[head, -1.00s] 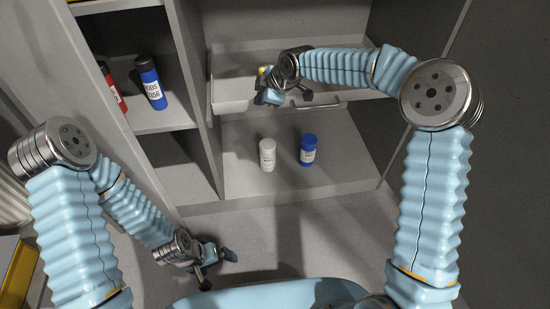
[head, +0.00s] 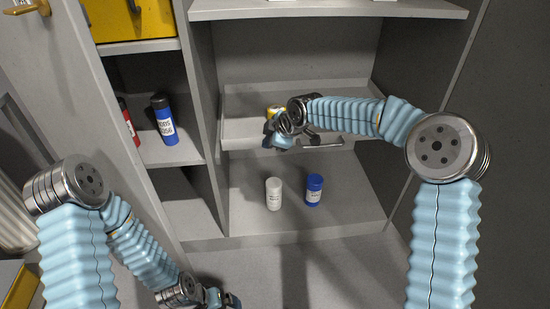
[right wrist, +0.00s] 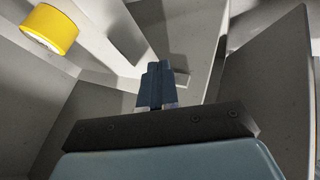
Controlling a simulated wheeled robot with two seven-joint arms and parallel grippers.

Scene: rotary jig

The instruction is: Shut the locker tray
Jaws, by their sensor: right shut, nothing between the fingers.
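The locker tray (head: 240,133) is a grey pull-out tray with a bar handle (head: 331,146) on its front, in the middle of the grey locker. It stands above the bottom compartment. My right gripper (head: 280,141) is at the tray's front, left of the handle; I cannot tell if it touches. In the right wrist view its blue fingers (right wrist: 157,84) are together and empty. A yellow can (head: 275,111) is behind the gripper at the tray, and shows at the upper left of the right wrist view (right wrist: 50,30). My left gripper (head: 222,299) is low at the bottom edge, partly cut off.
A white bottle (head: 273,194) and a blue bottle (head: 314,189) stand in the bottom compartment below the tray. A blue-and-black can (head: 164,121) and a red one (head: 128,122) stand on the left shelf. A yellow box (head: 135,22) is above them.

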